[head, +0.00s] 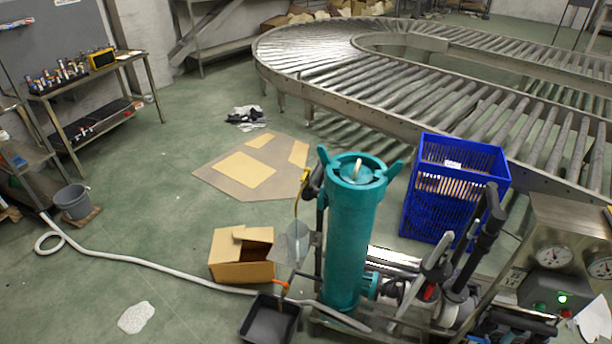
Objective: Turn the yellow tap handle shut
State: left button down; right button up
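A small yellow handle (305,176) shows at the upper left side of the tall teal cylinder (350,240), beside a dark fitting. It is small, and I cannot tell how far it is turned. A thin yellowish line runs down from it towards a translucent panel (292,243). A small orange piece (280,284) sits lower down, above a black tray (270,322). Neither of my grippers is in view.
An open cardboard box (241,258) and a white hose (140,262) lie on the floor left of the cylinder. A blue crate (452,190) stands behind right, before the roller conveyor (400,107). A gauge panel (565,255) is at right. The left floor is mostly free.

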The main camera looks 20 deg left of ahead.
aim_at(307, 171)
jog(key=i+l, duration=0.65)
jog(key=l, duration=0.2)
jog(key=i+l, duration=0.35)
jog(key=l+u, duration=0.05)
jog(key=l, duration=0.05)
